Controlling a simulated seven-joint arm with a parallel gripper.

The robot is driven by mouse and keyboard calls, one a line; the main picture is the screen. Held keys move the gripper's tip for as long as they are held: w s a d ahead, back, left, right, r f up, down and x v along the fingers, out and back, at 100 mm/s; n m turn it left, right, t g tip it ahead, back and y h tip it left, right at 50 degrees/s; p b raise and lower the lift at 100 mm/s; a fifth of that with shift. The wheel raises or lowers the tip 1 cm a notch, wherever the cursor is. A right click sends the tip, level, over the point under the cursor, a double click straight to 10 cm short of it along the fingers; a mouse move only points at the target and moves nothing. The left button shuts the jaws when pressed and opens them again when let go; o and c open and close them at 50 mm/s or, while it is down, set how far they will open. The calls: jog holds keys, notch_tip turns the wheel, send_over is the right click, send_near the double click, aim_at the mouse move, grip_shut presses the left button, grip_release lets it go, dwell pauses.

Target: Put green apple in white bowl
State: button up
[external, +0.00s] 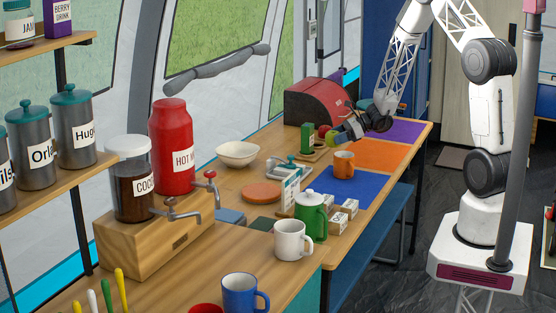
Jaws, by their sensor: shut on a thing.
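The white bowl (237,154) stands upright on the wooden counter, left of centre, and looks empty. My gripper (336,138) is at the far end of the counter, to the right of the bowl and well apart from it.
An orange mug (344,165) stands below my gripper. A green block-like stand (307,137) and a small rack (290,169) lie between my gripper and the bowl. A terracotta disc (262,192), green pot (311,214) and red hot-drink container (172,145) stand nearer.

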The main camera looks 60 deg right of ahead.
jog(key=w+a+r, duration=0.2)
jog(key=w+a, duration=0.1)
jog(key=a, duration=0.4)
jog(key=w+a+r+n+g+y, duration=0.1)
jog(key=w+a+r, duration=0.1)
jog(key=a, duration=0.6)
jog(key=w+a+r+n+y, duration=0.1)
jog(key=w+a+r, duration=0.1)
jog(key=w+a, duration=0.3)
jog(key=shift+a+g, duration=0.3)
jog(key=shift+a, duration=1.1)
jog(key=shift+w, duration=0.2)
send_over(252, 155)
jog(key=shift+w+d+f, duration=0.15)
jog(key=shift+d+f, duration=0.05)
jog(key=shift+f, duration=0.6)
jog(key=shift+f, duration=0.1)
jog(key=shift+f, duration=1.65)
jog(key=shift+f, duration=0.55)
